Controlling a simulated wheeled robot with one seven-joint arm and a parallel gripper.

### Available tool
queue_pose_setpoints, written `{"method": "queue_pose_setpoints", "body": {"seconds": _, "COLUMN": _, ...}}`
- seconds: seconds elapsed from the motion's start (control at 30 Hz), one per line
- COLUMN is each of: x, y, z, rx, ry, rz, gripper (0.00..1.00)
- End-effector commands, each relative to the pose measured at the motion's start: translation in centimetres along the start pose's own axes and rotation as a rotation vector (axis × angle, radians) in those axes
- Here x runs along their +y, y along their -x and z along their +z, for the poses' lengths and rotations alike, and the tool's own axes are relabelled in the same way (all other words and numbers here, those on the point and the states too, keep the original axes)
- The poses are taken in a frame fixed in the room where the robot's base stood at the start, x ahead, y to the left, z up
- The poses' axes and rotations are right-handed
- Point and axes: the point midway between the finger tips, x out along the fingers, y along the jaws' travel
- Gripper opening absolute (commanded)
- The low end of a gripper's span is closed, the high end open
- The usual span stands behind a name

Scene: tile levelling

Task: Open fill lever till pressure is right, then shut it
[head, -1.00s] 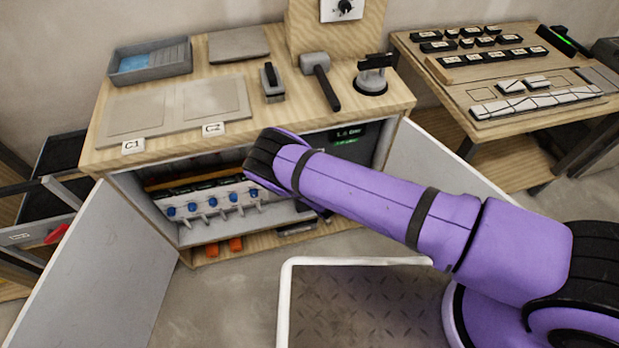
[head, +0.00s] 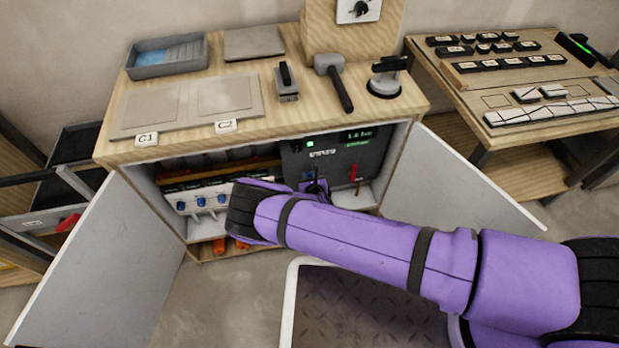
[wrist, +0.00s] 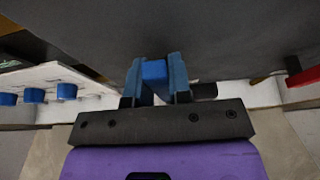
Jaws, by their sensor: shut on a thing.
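The dark control panel (head: 325,165) stands inside the open cabinet under the bench. Its small green display (head: 357,135) shows a reading of roughly 1.6 bar, too small to be sure. A red lever (head: 353,173) hangs on the panel's right side; it also shows at the right edge of the wrist view (wrist: 303,77). My gripper (wrist: 156,70) is shut on a blue lever (wrist: 154,69) in front of the dark panel. In the head view my gripper (head: 316,187) is small and partly hidden by my arm, so the lever's angle is unclear.
A white manifold with blue knobs (head: 202,202) lies left of the panel. The cabinet doors stand open left (head: 110,265) and right (head: 460,190). On the bench (head: 265,125) are a grey tray (head: 165,57), a mallet (head: 335,80) and a suction lifter (head: 385,77).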

Motion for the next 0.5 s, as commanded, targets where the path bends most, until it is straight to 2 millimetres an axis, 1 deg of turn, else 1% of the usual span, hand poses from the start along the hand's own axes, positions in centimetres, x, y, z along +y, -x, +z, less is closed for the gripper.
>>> {"method": "queue_pose_setpoints", "body": {"seconds": 0.2, "x": 0.02, "y": 0.06, "z": -0.15, "rx": 0.003, "ry": 0.004, "rz": 0.001, "gripper": 0.00}}
{"method": "queue_pose_setpoints", "body": {"seconds": 0.23, "x": 0.03, "y": 0.07, "z": -0.16, "rx": 0.003, "ry": 0.004, "rz": 0.001, "gripper": 0.26}}
{"method": "queue_pose_setpoints", "body": {"seconds": 0.27, "x": 0.03, "y": 0.07, "z": -0.16, "rx": 0.003, "ry": 0.004, "rz": 0.001, "gripper": 0.33}}
{"method": "queue_pose_setpoints", "body": {"seconds": 0.3, "x": 0.03, "y": 0.06, "z": -0.14, "rx": 0.003, "ry": 0.003, "rz": 0.001, "gripper": 0.42}}
{"method": "queue_pose_setpoints", "body": {"seconds": 0.33, "x": 0.03, "y": 0.05, "z": -0.14, "rx": 0.003, "ry": 0.003, "rz": 0.001, "gripper": 0.45}}
{"method": "queue_pose_setpoints", "body": {"seconds": 0.5, "x": 0.03, "y": 0.03, "z": -0.08, "rx": 0.002, "ry": 0.002, "rz": 0.001, "gripper": 0.45}}
